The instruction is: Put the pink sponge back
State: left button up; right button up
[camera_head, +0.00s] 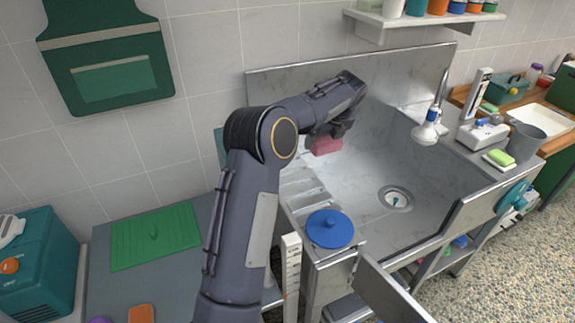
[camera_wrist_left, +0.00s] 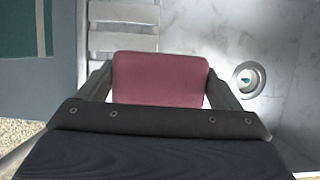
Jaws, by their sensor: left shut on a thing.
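The pink sponge (camera_head: 325,145) is held in my left gripper (camera_head: 330,137), above the left part of the steel sink basin (camera_head: 357,180). In the left wrist view the sponge (camera_wrist_left: 160,78) sits between the two fingers of my left gripper (camera_wrist_left: 160,88), which are shut on its sides. Slatted steel ledges (camera_wrist_left: 122,30) show beyond it, with the drain (camera_wrist_left: 247,79) to its right. My right gripper is not in view.
A blue round lid (camera_head: 330,228) lies at the sink's front left corner. A faucet (camera_head: 428,130) stands at the right back. A green sponge (camera_head: 500,157) lies on the right counter near a grey cup (camera_head: 526,142). A shelf (camera_head: 420,20) hangs above.

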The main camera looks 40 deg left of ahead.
pick_arm(q)
jog(key=a+f, duration=0.2)
jog(key=a, duration=0.2)
jog(key=s+a+f+p, duration=0.1)
jog(key=a+f, duration=0.2)
jog(key=a+f+p, duration=0.1)
jog(key=a+f, duration=0.1)
jog(key=a, duration=0.2)
jog(key=shift+s+a+f, duration=0.2)
jog(key=shift+a+f, duration=0.1)
jog(key=shift+s+a+f+p, duration=0.1)
jog(key=shift+a+f+p, duration=0.25)
jog(key=shift+a+f, duration=0.3)
notch_tip(320, 180, down, 3)
jog(key=shift+f, duration=0.2)
